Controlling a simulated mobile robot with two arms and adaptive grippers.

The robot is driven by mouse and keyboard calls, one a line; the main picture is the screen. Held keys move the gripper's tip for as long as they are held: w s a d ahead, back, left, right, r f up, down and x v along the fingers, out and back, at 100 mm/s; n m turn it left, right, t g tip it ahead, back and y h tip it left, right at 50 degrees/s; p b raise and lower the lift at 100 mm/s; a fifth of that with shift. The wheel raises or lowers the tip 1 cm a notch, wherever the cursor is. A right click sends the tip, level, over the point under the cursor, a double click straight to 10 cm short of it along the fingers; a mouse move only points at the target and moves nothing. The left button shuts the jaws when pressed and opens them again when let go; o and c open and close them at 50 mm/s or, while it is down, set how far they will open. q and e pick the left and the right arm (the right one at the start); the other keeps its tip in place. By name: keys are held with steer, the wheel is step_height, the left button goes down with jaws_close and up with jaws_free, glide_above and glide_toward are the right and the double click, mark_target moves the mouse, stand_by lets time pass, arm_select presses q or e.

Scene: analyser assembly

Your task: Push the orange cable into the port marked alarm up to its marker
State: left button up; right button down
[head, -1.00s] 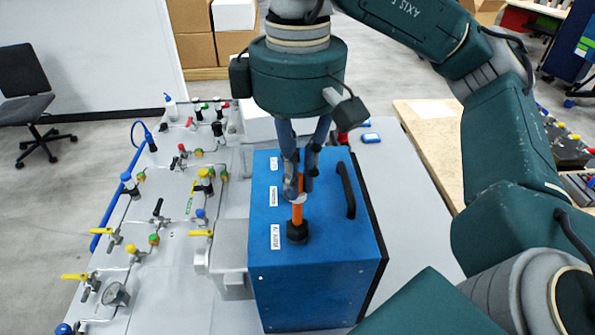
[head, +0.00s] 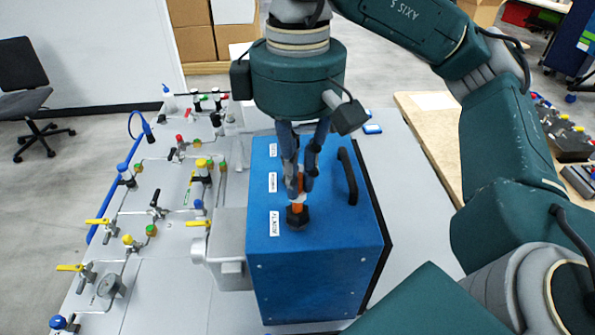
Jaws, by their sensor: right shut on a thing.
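The blue analyser box (head: 315,270) stands on the bench with labelled ports in a row on its top. The black port (head: 297,217) nearest the front sits beside a white label (head: 275,222), whose small text is hard to read but looks like the alarm one. The orange cable (head: 297,208) stands upright in this port, with a short length showing above it. A pale band shows on the cable just at my fingertips. My right gripper (head: 299,188) is shut on the cable, pointing down just above the port. The other ports are mostly hidden behind it. My left gripper is out of view.
A black handle (head: 346,176) rises from the box top, right of my gripper. A panel of pipes, yellow-handled valves and a gauge (head: 111,286) lies to the left.

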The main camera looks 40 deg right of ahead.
steer(key=shift+f+b, duration=0.8)
steer(key=shift+f, duration=0.3)
steer(key=c, duration=1.7)
jaws_free()
steer(key=shift+r, duration=0.15)
step_height(320, 180, up, 7)
steer(key=p, duration=0.7)
steer(key=shift+p, duration=0.35)
